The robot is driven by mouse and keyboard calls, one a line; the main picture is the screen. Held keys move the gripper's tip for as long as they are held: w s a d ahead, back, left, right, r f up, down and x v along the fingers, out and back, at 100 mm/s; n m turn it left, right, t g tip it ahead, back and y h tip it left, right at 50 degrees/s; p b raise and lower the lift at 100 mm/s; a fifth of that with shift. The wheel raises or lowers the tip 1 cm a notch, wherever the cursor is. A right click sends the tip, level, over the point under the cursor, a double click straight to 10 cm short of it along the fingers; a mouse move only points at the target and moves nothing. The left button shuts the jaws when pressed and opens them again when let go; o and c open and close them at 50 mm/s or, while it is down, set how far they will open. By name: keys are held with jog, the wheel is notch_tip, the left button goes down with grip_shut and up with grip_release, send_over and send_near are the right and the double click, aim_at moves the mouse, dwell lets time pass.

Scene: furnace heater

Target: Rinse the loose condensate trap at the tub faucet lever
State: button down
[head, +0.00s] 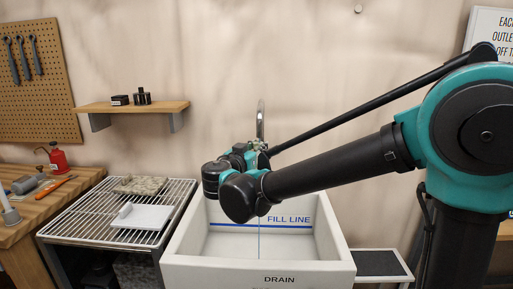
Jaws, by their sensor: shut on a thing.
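The faucet (261,118) rises behind the white tub (180,243), and its lower part is hidden by my arm. My gripper (250,153) is at the faucet's base, above the tub's back edge, mostly hidden behind my wrist. It appears shut on the faucet lever, though its fingertips and the lever are not clear. A thin bluish vertical line, which looks like running water, shows below my wrist inside the tub. I cannot make out the condensate trap; the tub's near floor is hidden by its front wall.
A wire rack (95,206) left of the tub carries a white tray (143,216) and a grey speckled block (140,185). A workbench (28,228) with a red oil can (57,158) stands far left. A dark-topped low stand (378,263) is at right.

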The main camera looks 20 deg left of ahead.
jog(key=shift+s+d, duration=0.1)
jog(key=shift+d, duration=0.05)
dwell(0.3)
jog(key=shift+s+d, duration=0.1)
jog(key=shift+d, duration=0.3)
jog(key=shift+a, duration=0.15)
jog(key=shift+a, duration=0.4)
jog(key=shift+d, duration=0.15)
jog(key=shift+d, duration=0.4)
jog(key=s+a, duration=0.2)
jog(key=s, duration=0.5)
jog(key=shift+s+a, duration=0.25)
jog(key=shift+s, duration=0.1)
dwell(0.6)
dwell(1.1)
